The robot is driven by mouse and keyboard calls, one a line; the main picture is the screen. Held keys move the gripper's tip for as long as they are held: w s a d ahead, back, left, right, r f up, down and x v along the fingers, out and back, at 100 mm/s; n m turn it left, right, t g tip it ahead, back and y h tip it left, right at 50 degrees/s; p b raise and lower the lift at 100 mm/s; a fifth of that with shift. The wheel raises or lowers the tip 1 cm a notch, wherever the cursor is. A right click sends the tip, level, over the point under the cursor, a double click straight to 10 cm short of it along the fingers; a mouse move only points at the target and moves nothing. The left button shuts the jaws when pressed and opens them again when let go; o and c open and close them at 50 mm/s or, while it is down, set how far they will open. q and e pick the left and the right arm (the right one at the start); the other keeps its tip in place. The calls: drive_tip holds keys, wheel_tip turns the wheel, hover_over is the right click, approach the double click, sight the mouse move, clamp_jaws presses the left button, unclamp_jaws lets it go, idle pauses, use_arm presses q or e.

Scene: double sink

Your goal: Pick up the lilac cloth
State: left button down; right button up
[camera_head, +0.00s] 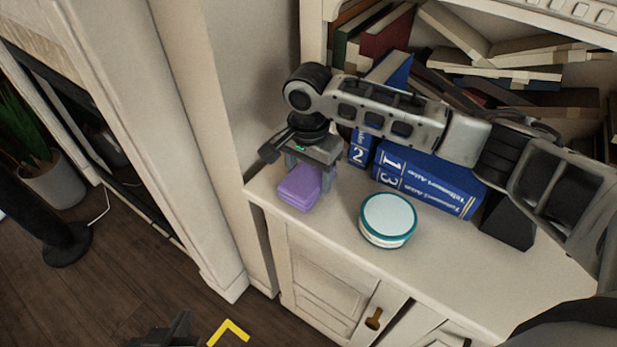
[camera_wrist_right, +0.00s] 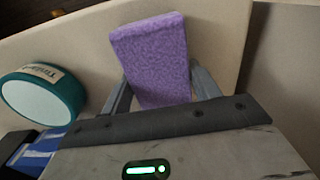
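The lilac cloth (camera_head: 300,188) is a thick folded block at the left end of the white cabinet top. My right gripper (camera_head: 310,172) is above and behind it, pointing down. In the right wrist view the cloth (camera_wrist_right: 152,55) lies between the two fingers of my right gripper (camera_wrist_right: 160,85), one finger close along each side. I cannot tell whether the fingers press on it or stand slightly apart. The cloth's near end is hidden by the gripper body. Part of my left gripper (camera_head: 165,332) shows at the bottom edge of the head view, away from the cloth; its fingertips are unclear.
A round teal-and-white tin (camera_head: 388,218) stands right of the cloth; it also shows in the right wrist view (camera_wrist_right: 42,98). Blue books (camera_head: 428,182) stand behind the tin, below my right arm. A bookshelf (camera_head: 317,40) is behind. The cabinet front edge is close to the cloth.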

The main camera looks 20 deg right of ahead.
sight(307, 173)
drive_tip(key=shift+r, duration=0.5)
wheel_tip(307, 173, up, 2)
drive_tip(key=shift+a+r, duration=0.15)
drive_tip(key=shift+r, duration=0.1)
drive_tip(key=a+r, duration=0.1)
drive_tip(key=r, duration=0.1)
drive_tip(key=s+a+r, duration=0.2)
drive_tip(key=a+r, duration=0.1)
drive_tip(key=shift+s+r+p, duration=0.25)
drive_tip(key=shift+r+p, duration=0.05)
drive_tip(key=shift+p, duration=0.05)
use_arm(q)
drive_tip(key=shift+s+a+r+p, duration=0.1)
drive_tip(key=shift+a+r+p, duration=0.1)
drive_tip(key=shift+p, duration=0.3)
use_arm(e)
drive_tip(key=s+a+r, duration=0.1)
drive_tip(key=a, duration=0.1)
drive_tip(key=s+a+r, duration=0.1)
drive_tip(key=s+a, duration=0.1)
drive_tip(key=a, duration=0.1)
drive_tip(key=s+a+r, duration=0.2)
drive_tip(key=shift+a, duration=0.35)
